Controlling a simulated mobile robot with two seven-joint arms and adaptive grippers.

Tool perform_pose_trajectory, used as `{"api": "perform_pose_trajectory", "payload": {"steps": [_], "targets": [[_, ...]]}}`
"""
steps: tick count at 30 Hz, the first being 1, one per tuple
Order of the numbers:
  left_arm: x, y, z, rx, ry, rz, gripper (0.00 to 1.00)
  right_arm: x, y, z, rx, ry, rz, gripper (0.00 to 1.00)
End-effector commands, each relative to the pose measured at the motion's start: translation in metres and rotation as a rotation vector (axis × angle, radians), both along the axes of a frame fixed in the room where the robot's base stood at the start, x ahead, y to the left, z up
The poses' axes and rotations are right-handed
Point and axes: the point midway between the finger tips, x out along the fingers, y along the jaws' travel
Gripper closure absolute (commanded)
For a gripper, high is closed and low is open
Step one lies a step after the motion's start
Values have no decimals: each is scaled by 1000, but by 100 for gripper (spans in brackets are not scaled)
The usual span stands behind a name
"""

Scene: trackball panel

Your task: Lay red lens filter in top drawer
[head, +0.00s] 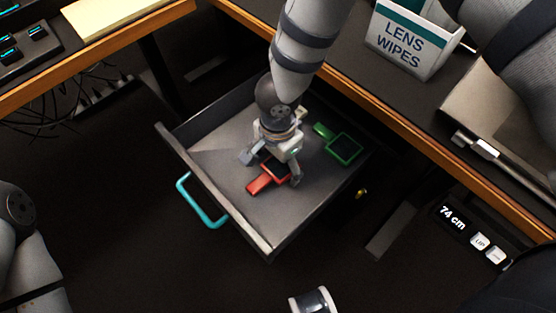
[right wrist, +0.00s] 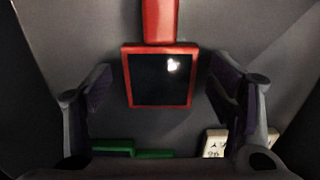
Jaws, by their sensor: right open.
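The red lens filter (head: 265,184), a square dark pane in a red frame with a red handle, lies in the open top drawer (head: 205,190). Its handle points toward the drawer's front. My right gripper (head: 271,169) reaches down into the drawer above the filter, its fingers spread. The gripper partly hides the filter in the head view. My left gripper is out of view.
A green-framed filter (head: 344,149) lies at the drawer's back right. A small pale marked item (right wrist: 215,143) is beside it, mostly hidden. The drawer has a teal handle (head: 202,205). A lens wipes box (head: 412,45) stands on the desk above. The drawer's front left floor is bare.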

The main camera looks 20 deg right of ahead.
Motion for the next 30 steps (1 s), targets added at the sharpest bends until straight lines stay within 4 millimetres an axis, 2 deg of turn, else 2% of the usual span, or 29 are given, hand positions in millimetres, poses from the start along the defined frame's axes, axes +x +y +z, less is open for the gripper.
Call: {"api": "perform_pose_trajectory", "payload": {"steps": [5,12,18,22,30], "targets": [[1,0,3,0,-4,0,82,1,0,10,1,-2,1,24],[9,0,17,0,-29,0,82,2,0,76,3,-8,-2,24],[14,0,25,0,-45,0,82,1,0,116,1,-4,-2,24],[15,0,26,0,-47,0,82,0,0,124,0,0,0,24],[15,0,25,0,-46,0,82,0,0,123,0,1,1,24]]}}
